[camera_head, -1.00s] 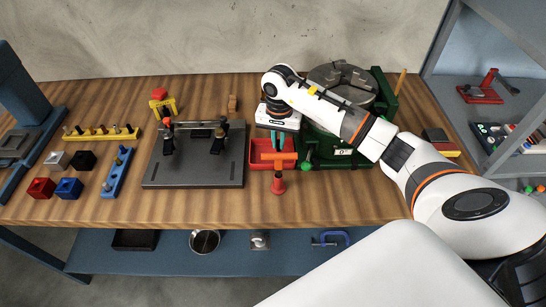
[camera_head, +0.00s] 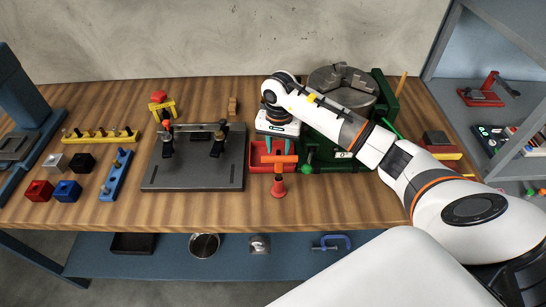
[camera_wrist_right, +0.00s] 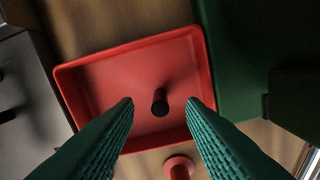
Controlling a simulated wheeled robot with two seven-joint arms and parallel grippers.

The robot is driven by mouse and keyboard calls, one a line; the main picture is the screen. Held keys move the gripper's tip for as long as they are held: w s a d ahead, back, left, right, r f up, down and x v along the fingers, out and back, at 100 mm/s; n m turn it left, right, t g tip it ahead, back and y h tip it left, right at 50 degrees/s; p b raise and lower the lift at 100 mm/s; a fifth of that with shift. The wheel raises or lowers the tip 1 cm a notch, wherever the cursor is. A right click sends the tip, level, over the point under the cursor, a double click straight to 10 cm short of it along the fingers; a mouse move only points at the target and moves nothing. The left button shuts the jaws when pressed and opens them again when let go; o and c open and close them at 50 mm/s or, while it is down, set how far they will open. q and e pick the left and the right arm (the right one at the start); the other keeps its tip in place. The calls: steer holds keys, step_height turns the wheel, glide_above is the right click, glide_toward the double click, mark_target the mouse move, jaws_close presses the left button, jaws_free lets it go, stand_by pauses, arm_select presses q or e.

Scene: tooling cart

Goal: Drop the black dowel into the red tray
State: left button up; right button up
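The red tray (camera_head: 256,160) sits near the front right of the bench, and its floor and walls fill the middle of the right wrist view (camera_wrist_right: 100,90). The black dowel (camera_wrist_right: 160,103) shows end-on over the tray floor in the right wrist view, looking roughly upright or tilted. I cannot tell whether it touches the floor. My right gripper (camera_head: 277,147) is above the tray, pointing down. Its teal fingers (camera_wrist_right: 160,104) are apart, with clear gaps on both sides of the dowel. The dowel cannot be made out in the head view. My left gripper is not in view.
Bare wood lies along the front edge.

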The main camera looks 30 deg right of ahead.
step_height(320, 180, up, 12)
steer(key=b, duration=0.2)
steer(key=shift+f, duration=0.2)
stand_by(0.4)
